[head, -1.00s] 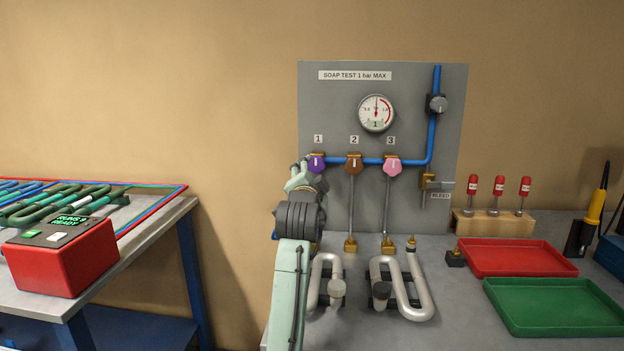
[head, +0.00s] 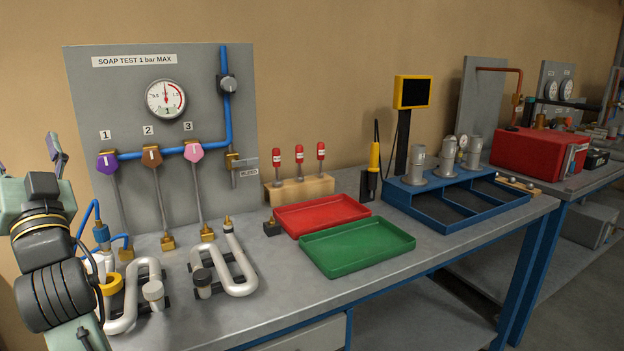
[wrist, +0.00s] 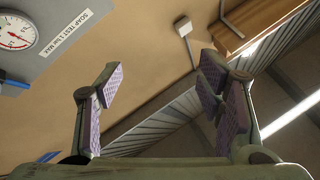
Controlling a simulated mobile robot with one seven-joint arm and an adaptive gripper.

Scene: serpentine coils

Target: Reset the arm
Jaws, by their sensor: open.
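In the head view my gripper (head: 40,152) is raised at the far left, partly cut by the frame edge, left of the grey soap test panel (head: 90,85). The gripper touches nothing that I can see. My arm hides part of the bench's left end.
Two serpentine coils (head: 240,272) (head: 128,314) lie on the grey bench (head: 270,295) below the panel. A red tray (head: 322,212) and a green tray (head: 357,247) lie to the right. A blue divided rack (head: 460,224) stands further right. Bench space in front is clear.

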